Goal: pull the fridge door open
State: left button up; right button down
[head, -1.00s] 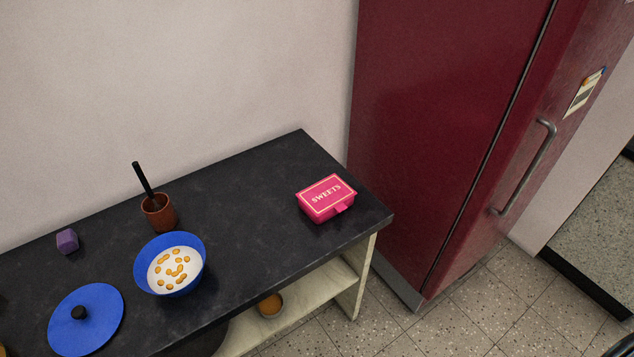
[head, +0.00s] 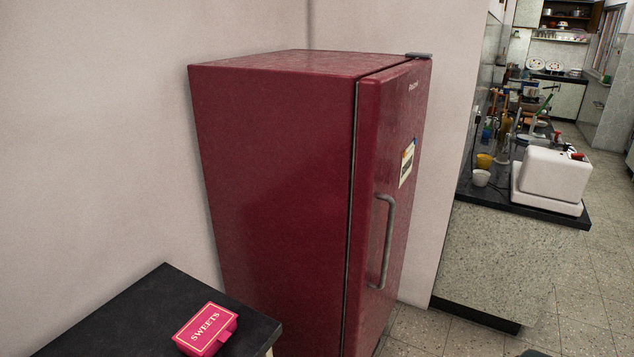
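The dark red fridge (head: 275,170) stands against the wall in the middle of the head view. Its door (head: 392,150) is on the right side and looks shut, with a thin dark seam between door and body. A grey bar handle (head: 384,240) runs upright on the door front. A note with magnets (head: 407,162) is on the door above the handle. The foot of the fridge is cut off by the picture's lower edge. Neither of my grippers is in view.
A black-topped table (head: 140,310) with a pink sweets box (head: 206,329) stands left of the fridge. At right, a counter (head: 500,195) holds a white appliance (head: 552,175) and clutter. Tiled floor (head: 575,290) lies open at the lower right.

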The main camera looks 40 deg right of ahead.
aim_at(391, 104)
jog(key=z, duration=1.8)
